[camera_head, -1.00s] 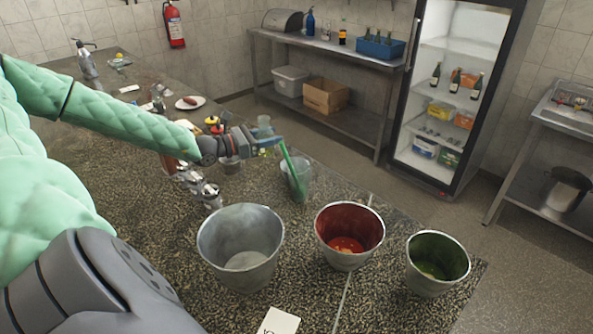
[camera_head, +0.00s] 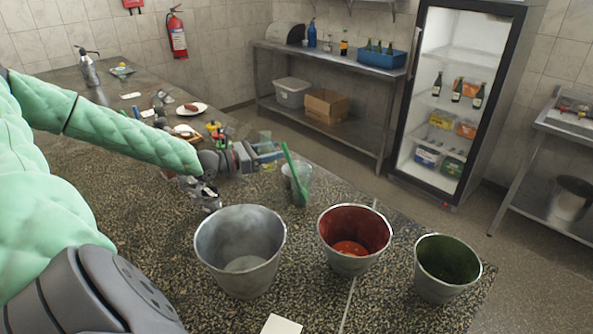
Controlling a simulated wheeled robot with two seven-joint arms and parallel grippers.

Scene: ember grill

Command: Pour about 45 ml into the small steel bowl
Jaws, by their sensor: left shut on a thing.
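My left gripper (camera_head: 264,156) reaches in from the left over the counter. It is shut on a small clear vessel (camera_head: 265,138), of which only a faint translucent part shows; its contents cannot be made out. I cannot pick out the small steel bowl with certainty; the gripper and wrist cover part of the counter there. A clear container (camera_head: 301,190) with a green-handled tool (camera_head: 291,165) in it stands just right of the gripper. My right gripper is not in view.
A large steel bucket (camera_head: 215,258), a red-lined bucket (camera_head: 343,262) and a green-lined bucket (camera_head: 435,287) stand along the counter's front. A crumpled-looking metallic object (camera_head: 207,197) lies below my left wrist. A plate (camera_head: 200,111) with food is farther back.

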